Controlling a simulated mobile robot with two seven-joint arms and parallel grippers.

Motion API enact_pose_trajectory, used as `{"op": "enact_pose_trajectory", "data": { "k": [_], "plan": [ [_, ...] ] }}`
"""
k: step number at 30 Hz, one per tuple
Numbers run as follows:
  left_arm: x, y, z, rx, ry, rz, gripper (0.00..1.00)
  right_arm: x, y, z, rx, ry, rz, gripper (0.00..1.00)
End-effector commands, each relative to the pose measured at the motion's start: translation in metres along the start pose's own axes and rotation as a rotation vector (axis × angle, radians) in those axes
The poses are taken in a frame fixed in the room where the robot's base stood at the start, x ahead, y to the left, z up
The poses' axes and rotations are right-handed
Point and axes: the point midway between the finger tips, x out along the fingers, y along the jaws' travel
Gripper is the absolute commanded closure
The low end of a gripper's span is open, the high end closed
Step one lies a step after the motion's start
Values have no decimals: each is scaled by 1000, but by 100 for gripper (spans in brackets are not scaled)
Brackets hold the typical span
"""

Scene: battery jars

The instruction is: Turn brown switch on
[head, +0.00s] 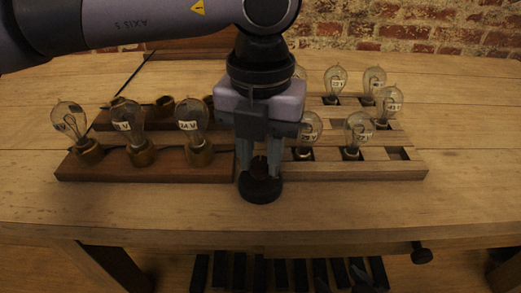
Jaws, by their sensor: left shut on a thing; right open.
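My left gripper (260,172) points straight down at the front middle of the table, its arm coming in from the upper left. Its fingers are shut on the upright middle part of a small dark switch (260,193). The switch has a round base that rests on the table in front of the wooden racks. It looks nearly black in this dim light, and its brown colour is hard to tell. The fingers partly hide its upper part, so I cannot tell its on or off position. My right gripper is not in view.
A dark wooden rack (110,174) with labelled glass bulbs in sockets stands on the left. A lighter slotted rack (400,171) with several bulbs stands on the right. The wooden table (400,205) is clear along its front. A brick wall is behind.

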Motion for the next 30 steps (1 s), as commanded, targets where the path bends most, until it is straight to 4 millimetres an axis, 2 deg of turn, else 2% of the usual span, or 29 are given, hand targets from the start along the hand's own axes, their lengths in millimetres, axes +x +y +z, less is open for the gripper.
{"op": "enact_pose_trajectory", "data": {
  "k": [8, 30],
  "plan": [
    [0, 0, 0, 180, 2, -1, 100, 1, 0, 1, -2, 0, 0, 23],
    [0, -1, 0, 879, 1, -1, 100, 1, -3, -3, -4, 9, -7, 23]
  ]
}}
